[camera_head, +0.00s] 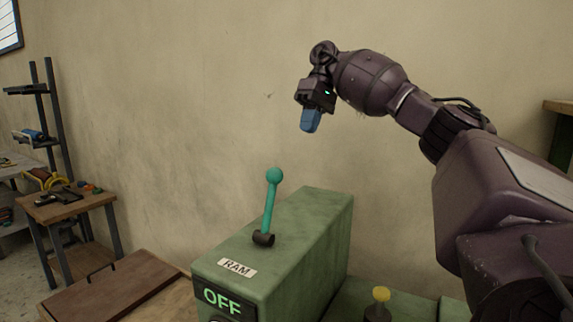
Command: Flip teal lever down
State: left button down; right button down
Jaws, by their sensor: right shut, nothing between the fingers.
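The teal lever (270,203) has a round ball on top and stands nearly upright, tilted slightly to the right. Its dark pivot sits on top of the green machine box (315,240), behind a white "RAM" label (237,268). A panel on the front reads "OFF" (222,300). My right gripper (310,121), with blue fingertips, is shut and empty. It is above and to the right of the lever's ball in the picture, apart from it and pointing down. My left gripper is not in view.
A brown lid with a handle (112,290) lies at the lower left. A small wooden table (68,207) with tools and a dark shelf rack stand farther left. The space around the lever is clear.

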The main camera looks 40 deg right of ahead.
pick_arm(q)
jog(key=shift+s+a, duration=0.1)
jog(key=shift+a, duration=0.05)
pick_arm(e)
jog(key=shift+s+a, duration=0.1)
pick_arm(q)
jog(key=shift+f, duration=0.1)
pick_arm(e)
jog(key=shift+f, duration=0.1)
